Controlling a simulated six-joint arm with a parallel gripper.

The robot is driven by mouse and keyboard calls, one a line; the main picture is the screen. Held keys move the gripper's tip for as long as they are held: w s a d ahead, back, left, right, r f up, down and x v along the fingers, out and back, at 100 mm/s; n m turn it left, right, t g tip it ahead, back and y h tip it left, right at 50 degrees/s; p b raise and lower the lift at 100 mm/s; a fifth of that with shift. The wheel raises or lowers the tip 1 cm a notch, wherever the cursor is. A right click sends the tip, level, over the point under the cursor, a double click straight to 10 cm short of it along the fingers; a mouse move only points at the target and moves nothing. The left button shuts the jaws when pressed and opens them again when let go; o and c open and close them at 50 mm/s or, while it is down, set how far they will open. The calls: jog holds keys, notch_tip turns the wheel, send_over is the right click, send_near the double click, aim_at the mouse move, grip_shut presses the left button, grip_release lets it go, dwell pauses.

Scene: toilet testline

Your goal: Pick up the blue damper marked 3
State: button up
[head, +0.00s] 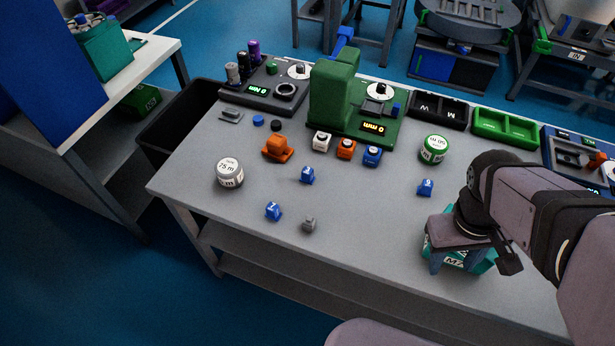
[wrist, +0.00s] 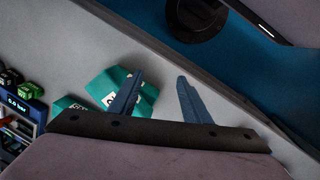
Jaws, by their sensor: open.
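Several small blue dampers stand on the grey table in the head view: one right of the middle (head: 425,187), one near the middle (head: 307,175), one nearer the front (head: 273,211), and a blue piece (head: 371,156) by the green station. Their marks are too small for me to tell which bears the 3. My gripper (head: 454,262) is open at the table's right front, over or beside a teal box (head: 484,266), apart from the dampers. In the wrist view my gripper (wrist: 160,78) has spread blue fingers with nothing visible between them; no damper shows clearly there.
A white-topped tin (head: 433,149), a grey tin (head: 229,172), an orange part (head: 278,148) and a small grey part (head: 309,223) stand on the table (head: 365,245). A green station (head: 335,98) and a green tray (head: 505,128) line the back. The front middle is clear.

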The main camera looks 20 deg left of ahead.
jog(key=w+a+f+n+t+h+b, duration=0.1)
jog(key=w+n+b, duration=0.15)
jog(key=n, duration=0.25)
jog(key=r+n+t+y+b, duration=0.15)
jog(key=n+t+b, duration=0.8)
jog(key=n, duration=1.65)
send_over(305, 175)
jog(key=s+p, duration=0.2)
jog(key=s, duration=0.4)
jog(key=t, duration=0.3)
jog(key=shift+y, duration=0.45)
jog(key=f, duration=1.1)
jog(key=shift+w+a+f+p, duration=0.25)
jog(key=shift+f+p, duration=0.05)
jog(key=shift+p, duration=0.05)
jog(key=shift+f, duration=0.45)
jog(key=shift+p+x, duration=0.85)
jog(key=shift+x, duration=2.8)
jog(key=shift+w+d+r, duration=0.1)
jog(key=shift+d+r, duration=0.1)
grip_shut()
